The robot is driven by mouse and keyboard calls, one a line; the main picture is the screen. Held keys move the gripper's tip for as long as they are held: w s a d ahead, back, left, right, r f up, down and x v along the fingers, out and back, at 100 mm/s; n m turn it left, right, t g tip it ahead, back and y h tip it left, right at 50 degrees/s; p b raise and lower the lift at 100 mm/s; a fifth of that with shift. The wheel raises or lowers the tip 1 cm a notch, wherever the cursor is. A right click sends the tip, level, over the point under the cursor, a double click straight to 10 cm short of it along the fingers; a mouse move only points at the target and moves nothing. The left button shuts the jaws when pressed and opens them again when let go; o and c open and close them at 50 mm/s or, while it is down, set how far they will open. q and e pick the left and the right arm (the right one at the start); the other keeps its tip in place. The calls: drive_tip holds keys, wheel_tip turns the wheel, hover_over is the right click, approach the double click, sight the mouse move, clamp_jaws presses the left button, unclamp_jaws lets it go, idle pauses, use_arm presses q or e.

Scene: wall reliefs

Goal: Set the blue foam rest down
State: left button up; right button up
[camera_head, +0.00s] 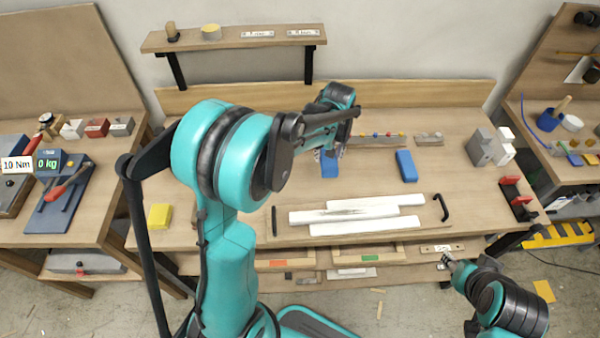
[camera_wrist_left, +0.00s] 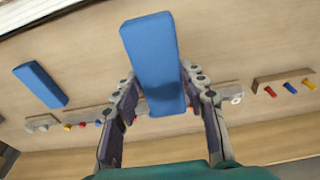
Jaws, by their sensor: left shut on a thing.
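My left gripper (camera_head: 331,150) is over the back middle of the workbench, shut on a blue foam rest (camera_head: 329,166). In the left wrist view the held blue foam rest (camera_wrist_left: 152,45) stands out between the two fingers of my left gripper (camera_wrist_left: 158,88). Whether its underside touches the bench top cannot be told. A second blue foam rest (camera_head: 406,166) lies on the bench to the right, apart from the gripper; it also shows in the left wrist view (camera_wrist_left: 40,84). My right gripper (camera_head: 446,262) is low at the bench's front right; its jaws are too small to read.
White relief pieces (camera_head: 365,211) lie at the front middle of the workbench (camera_head: 455,120). A rack with coloured pegs (camera_head: 375,138) stands behind the held rest. Bench between the second rest and grey blocks is clear.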

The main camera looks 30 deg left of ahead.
use_arm(q)
drive_tip(key=b, duration=0.3)
hover_over(295, 172)
drive_tip(key=f, duration=0.7)
drive_tip(key=shift+s+d, duration=0.1)
drive_tip(key=shift+s, duration=0.1)
wheel_tip(295, 172, down, 3)
drive_tip(key=shift+f+b, duration=0.15)
drive_tip(key=shift+b, duration=0.6)
drive_tip(key=shift+f, duration=0.35)
drive_tip(key=shift+f, duration=0.1)
drive_tip(key=o, duration=0.9)
drive_tip(key=shift+o, duration=0.2)
